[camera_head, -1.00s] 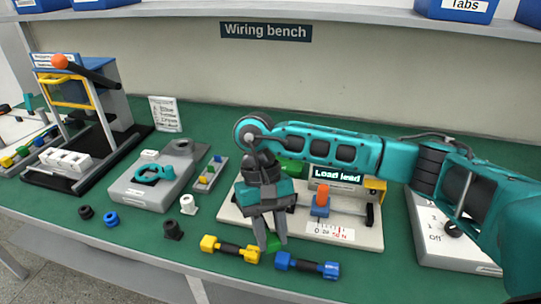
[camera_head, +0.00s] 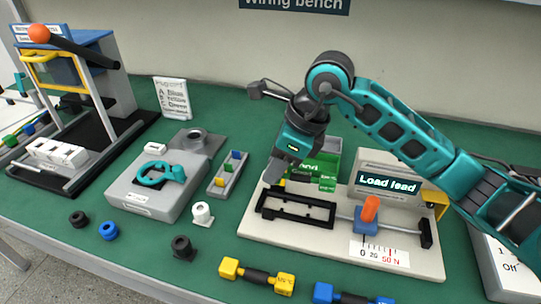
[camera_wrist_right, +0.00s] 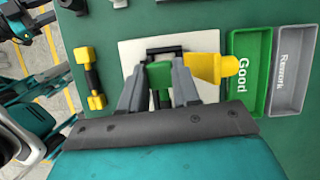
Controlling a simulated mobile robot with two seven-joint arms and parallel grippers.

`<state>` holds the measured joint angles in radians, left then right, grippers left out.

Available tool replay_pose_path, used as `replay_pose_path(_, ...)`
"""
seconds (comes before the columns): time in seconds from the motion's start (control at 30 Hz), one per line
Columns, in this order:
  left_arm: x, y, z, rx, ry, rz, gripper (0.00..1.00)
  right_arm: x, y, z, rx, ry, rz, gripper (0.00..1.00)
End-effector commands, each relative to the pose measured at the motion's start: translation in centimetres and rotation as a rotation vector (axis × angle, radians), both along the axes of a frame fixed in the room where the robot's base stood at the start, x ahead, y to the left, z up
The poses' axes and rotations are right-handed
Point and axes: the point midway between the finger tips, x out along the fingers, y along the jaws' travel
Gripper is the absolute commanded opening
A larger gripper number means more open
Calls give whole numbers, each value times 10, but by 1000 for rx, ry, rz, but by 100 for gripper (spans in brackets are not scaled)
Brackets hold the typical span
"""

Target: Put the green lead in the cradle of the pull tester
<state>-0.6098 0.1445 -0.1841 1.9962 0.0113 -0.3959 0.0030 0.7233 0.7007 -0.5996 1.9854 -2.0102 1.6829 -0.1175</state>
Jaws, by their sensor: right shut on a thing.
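My right gripper (camera_head: 274,172) is over the back left corner of the pull tester (camera_head: 407,259). The right wrist view shows it shut on the green lead (camera_wrist_right: 160,75), with a green end between its fingers. In the head view the gripper hides the held lead. The cradle (camera_head: 296,211), a black open frame, lies on the tester's pale base, just in front of the gripper. I cannot tell whether the lead touches it. The tester has an orange-topped blue slider (camera_head: 368,216) and a "Load lead" display (camera_head: 388,183).
A green "Good" bin (camera_wrist_right: 250,72) and a grey bin (camera_wrist_right: 291,72) stand behind the tester. A yellow lead (camera_head: 256,275) and a blue lead (camera_head: 350,296) lie in front. A grey fixture (camera_head: 150,190) stands left, with small black, blue and white parts near it.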

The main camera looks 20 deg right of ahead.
Motion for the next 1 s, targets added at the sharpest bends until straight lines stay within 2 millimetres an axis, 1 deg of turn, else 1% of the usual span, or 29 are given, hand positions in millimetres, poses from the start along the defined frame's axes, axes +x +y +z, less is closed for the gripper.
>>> replay_pose_path(0.13,0,-1,-1,-1,-3,-2,43,1,0,-1,1,0,-48,0)
replay_pose_path(0.23,0,-1,-5,-2,1,-3,43,1,-1,-7,1,2,-52,0)
replay_pose_path(0.5,-1,-9,-22,-15,18,-17,43,1,-1,-38,1,3,-50,0)
replay_pose_path(0.6,0,-14,-23,-23,13,-26,43,1,0,-49,1,3,-50,0)
replay_pose_path(0.7,3,-17,-23,-27,9,-31,43,1,-1,-56,0,2,-49,0)
replay_pose_path(0.9,10,-17,-14,-27,-9,-33,43,1,-1,-57,0,1,-48,0)
replay_pose_path(1.0,10,-17,-14,-28,-10,-33,43,1,-1,-56,0,1,-48,0)
